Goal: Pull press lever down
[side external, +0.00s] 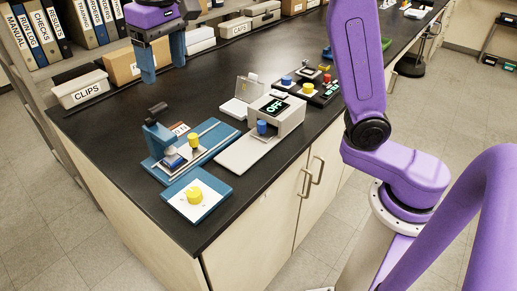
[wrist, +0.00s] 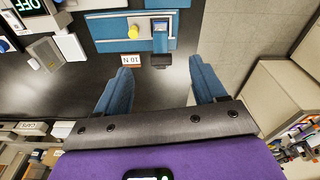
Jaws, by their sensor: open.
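The press is a small blue column (side external: 158,138) on a blue base plate (side external: 206,146) near the bench's front left. Its dark press lever (side external: 157,107) sticks up from the column's top, tilted. In the wrist view the lever (wrist: 161,61) shows as a dark block at the column's near end. My gripper (side external: 163,72) has two blue fingers pointing down, open and empty. It hangs above and behind the press, apart from it. In the wrist view the lever lies between the fingertips (wrist: 160,68) in the picture.
A yellow knob (side external: 194,141) stands on the base plate, and another (side external: 194,195) on a separate plate in front. A grey device reading OFF (side external: 277,113) stands to the right. A CLIPS box (side external: 80,89) and cartons stand behind. Bare black bench lies left of the press.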

